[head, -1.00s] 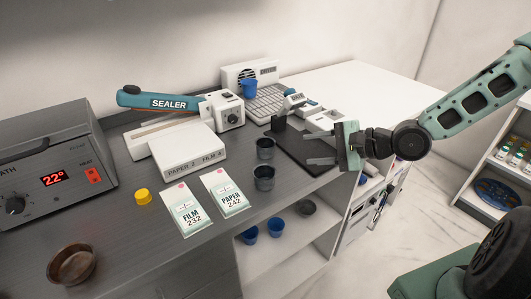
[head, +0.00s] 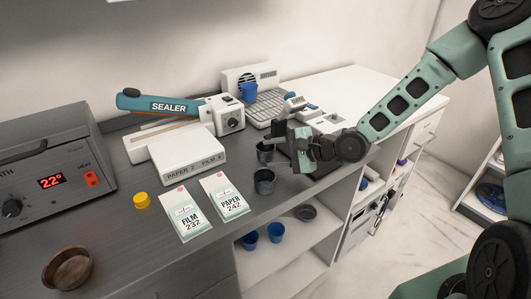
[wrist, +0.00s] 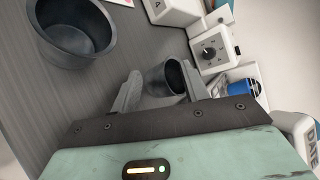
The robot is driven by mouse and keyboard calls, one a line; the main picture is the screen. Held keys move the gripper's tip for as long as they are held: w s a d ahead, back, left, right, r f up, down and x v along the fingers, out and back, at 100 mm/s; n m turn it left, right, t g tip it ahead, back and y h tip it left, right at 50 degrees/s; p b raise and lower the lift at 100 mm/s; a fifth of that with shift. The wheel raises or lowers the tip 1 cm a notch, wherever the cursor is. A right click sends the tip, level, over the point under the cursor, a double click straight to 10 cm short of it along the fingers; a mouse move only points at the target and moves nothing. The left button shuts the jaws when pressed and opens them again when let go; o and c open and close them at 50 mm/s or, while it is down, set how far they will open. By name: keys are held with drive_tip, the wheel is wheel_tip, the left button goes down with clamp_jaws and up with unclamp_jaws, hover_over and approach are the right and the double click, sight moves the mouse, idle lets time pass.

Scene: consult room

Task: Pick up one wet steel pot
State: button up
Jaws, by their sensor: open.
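The rear pot (head: 264,151) is partly hidden by my gripper (head: 277,150); the front pot (head: 264,182) stands nearer the counter edge. My gripper is open, just right of the rear pot in the head view. In the wrist view the rear pot (wrist: 164,78) shows beyond and between the spread fingers of my gripper (wrist: 160,72). The front pot (wrist: 75,32) looms large at upper left there, outside the fingers. I cannot tell whether either finger touches the rear pot, or whether the pots are wet.
Blue cups (head: 277,232) sit on the shelf below.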

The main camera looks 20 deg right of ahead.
drive_tip(key=shift+w+a+f, duration=0.15)
drive_tip(key=shift+w+a, duration=0.05)
clamp_jaws()
